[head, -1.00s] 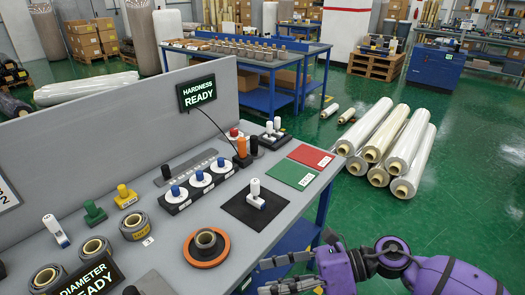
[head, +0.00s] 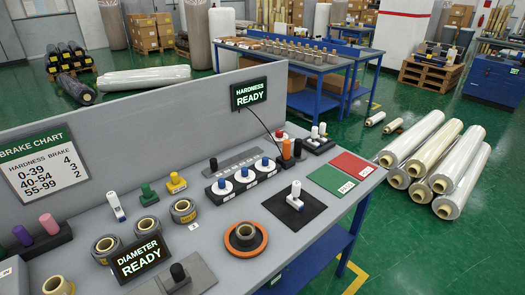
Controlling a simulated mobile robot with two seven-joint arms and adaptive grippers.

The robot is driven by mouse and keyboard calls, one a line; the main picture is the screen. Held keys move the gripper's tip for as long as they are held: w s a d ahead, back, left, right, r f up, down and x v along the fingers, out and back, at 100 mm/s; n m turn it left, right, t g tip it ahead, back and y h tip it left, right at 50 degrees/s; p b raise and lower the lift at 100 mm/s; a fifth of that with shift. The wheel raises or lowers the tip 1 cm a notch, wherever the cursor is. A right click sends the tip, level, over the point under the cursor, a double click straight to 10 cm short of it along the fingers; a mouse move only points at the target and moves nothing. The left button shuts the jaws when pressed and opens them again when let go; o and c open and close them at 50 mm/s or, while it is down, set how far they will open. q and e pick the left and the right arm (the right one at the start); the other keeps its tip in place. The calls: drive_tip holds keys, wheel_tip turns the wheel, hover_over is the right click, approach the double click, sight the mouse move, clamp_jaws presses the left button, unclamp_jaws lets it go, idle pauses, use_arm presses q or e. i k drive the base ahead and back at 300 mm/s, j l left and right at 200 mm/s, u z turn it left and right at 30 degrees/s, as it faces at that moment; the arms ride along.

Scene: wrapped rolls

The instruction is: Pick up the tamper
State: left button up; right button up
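No thing is labelled as the tamper, and I cannot tell for certain which one it is. Several knob-handled pieces stand on the grey bench (head: 215,248): a green one (head: 148,195), a yellow one (head: 176,182), and a black-knobbed one (head: 178,273) on a grey plate at the front edge. A white upright handheld device (head: 295,196) stands on a black mat (head: 316,212). Neither of my grippers is in view.
Tape rolls (head: 107,247) and an orange-ringed roll (head: 246,237) crowd the bench front. A diameter display (head: 139,258) and hardness display (head: 249,94) stand up. Green and red mats (head: 351,166) lie right.

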sight(297, 153)
drive_tip(key=l+u, duration=0.55)
drive_tip(key=u, duration=0.2)
drive_tip(key=l+u, duration=0.35)
drive_tip(key=k+l+u, duration=0.15)
drive_tip(key=l, duration=0.2)
drive_tip(key=k+l+u, duration=0.15)
drive_tip(key=l, duration=0.15)
drive_tip(key=k+l+u, duration=0.15)
drive_tip(key=l, duration=0.2)
drive_tip(key=i, duration=0.05)
